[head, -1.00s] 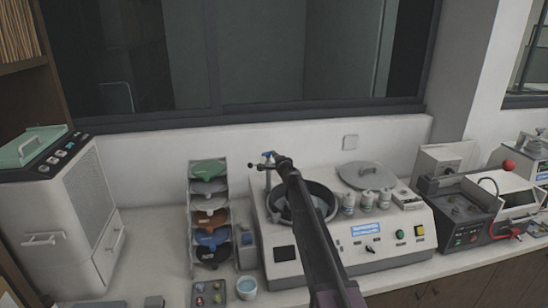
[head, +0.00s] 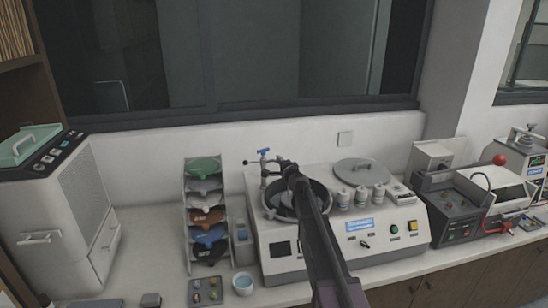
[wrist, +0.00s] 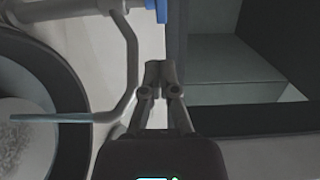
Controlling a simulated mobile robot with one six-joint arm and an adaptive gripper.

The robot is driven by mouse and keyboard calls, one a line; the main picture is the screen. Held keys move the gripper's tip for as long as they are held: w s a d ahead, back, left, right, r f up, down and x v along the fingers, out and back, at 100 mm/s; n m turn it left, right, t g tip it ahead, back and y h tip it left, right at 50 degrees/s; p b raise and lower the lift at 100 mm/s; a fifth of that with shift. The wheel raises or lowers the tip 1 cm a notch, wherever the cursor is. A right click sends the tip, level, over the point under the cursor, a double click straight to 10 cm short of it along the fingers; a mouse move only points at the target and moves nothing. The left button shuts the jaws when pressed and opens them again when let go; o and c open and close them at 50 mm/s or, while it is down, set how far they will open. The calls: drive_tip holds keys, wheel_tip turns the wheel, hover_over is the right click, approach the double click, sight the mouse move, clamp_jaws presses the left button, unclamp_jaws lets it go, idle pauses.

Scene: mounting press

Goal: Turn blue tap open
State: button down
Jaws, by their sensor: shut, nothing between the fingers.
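The blue tap (head: 263,151) stands at the back left of the polishing machine's round bowl in the head view. Its blue handle sits on top of a grey post. In the wrist view, part of the blue handle (wrist: 157,9) shows at the top edge, cut off. My gripper (wrist: 160,67) is shut and empty, its fingertips a little below the handle in that picture and apart from it. The tap's bent grey pipe (wrist: 131,60) lies left of the fingers. A thin teal strip (wrist: 50,118) runs from the pipe's end over the bowl; I cannot tell whether it is water.
The grey machine (head: 285,250) holds the bowl, several small bottles and a round lid (head: 362,171). A rack of coloured discs (head: 186,225) stands to its left, with a small cup (head: 243,284) in front. The dark window frame (head: 240,115) is behind.

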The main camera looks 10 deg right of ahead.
drive_tip(key=d+v, duration=0.1)
drive_tip(key=v, duration=0.5)
drive_tip(key=shift+s+d, duration=0.1)
drive_tip(key=c, duration=0.8)
unclamp_jaws()
drive_tip(key=shift+s, duration=0.1)
drive_tip(key=shift+o, duration=0.5)
drive_tip(key=shift+s, duration=0.15)
drive_tip(key=s+a+f+n+g+y+b, duration=0.1)
drive_tip(key=s+a+f+n+g, duration=0.45)
drive_tip(key=s, duration=0.45)
drive_tip(key=s+a+f+n+g+y+b, duration=0.15)
drive_tip(key=s+f+n+g, duration=0.25)
drive_tip(key=s+f+n, duration=0.4)
drive_tip(key=s+d+f+g+h, duration=0.2)
drive_tip(key=s, duration=0.5)
drive_tip(key=s+d+f+n+g+h, duration=0.1)
drive_tip(key=s+d+f+g+h, duration=0.1)
drive_tip(key=s, duration=0.5)
drive_tip(key=s+d+f+g+h, duration=0.3)
drive_tip(key=s+d+f+g, duration=0.1)
drive_tip(key=s, duration=0.3)
drive_tip(key=shift+s+d+n+b, duration=0.25)
drive_tip(key=shift+s+n+b, duration=0.1)
drive_tip(key=shift+s, duration=0.05)
